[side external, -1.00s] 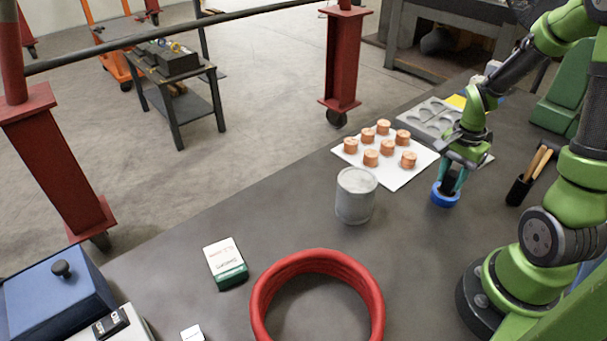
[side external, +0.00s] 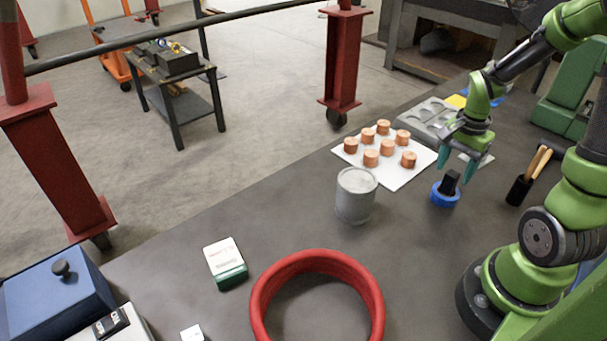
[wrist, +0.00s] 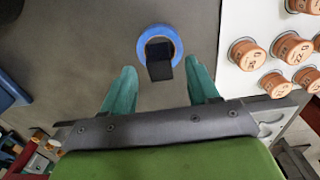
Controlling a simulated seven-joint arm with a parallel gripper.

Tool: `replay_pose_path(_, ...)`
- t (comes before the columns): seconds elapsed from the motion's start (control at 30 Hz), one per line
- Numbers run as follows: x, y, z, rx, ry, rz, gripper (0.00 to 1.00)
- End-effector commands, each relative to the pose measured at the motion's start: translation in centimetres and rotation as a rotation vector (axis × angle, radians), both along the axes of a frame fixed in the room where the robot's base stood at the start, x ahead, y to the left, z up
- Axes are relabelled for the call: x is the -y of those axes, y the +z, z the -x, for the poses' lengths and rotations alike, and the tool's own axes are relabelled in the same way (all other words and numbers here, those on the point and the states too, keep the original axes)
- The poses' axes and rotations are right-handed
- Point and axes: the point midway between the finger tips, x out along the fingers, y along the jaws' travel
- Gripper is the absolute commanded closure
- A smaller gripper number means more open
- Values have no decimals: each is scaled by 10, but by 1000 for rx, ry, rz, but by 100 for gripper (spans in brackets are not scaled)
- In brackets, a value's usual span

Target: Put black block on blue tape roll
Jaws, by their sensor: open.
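The black block (side external: 450,182) stands on the blue tape roll (side external: 443,199), slightly tilted, in the side view. In the wrist view the black block (wrist: 159,66) covers part of the hole of the blue tape roll (wrist: 145,42), and I cannot tell whether it rests on the rim or partly in the hole. My gripper (side external: 459,162) is open and empty, above and apart from the block. Its two teal fingers (wrist: 162,88) are spread wide in the wrist view, with the block beyond them.
A white sheet (side external: 399,180) with several copper cylinders lies left of the tape roll. A grey can (side external: 356,195) stands nearer the camera. A black holder (side external: 519,189) with wooden handles is at the right. A red ring (side external: 262,300) lies in front. The table between is clear.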

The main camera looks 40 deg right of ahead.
Motion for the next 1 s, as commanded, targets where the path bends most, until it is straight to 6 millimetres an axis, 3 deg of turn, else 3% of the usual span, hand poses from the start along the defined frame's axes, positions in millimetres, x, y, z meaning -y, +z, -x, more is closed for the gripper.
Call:
replay_pose_path(0.1, 1, 29, -1, 7, 0, 4, 40)
replay_pose_path(0.3, 0, 69, 0, 5, 0, 3, 40)
replay_pose_path(0.57, -6, 95, -2, 18, 31, 6, 40)
replay_pose_path(0.67, -31, 109, -12, 93, 174, 25, 40)
replay_pose_path(0.8, -95, 135, -23, 283, 533, 83, 40)
replay_pose_path(1.0, -174, 162, -15, 540, 987, 177, 40)
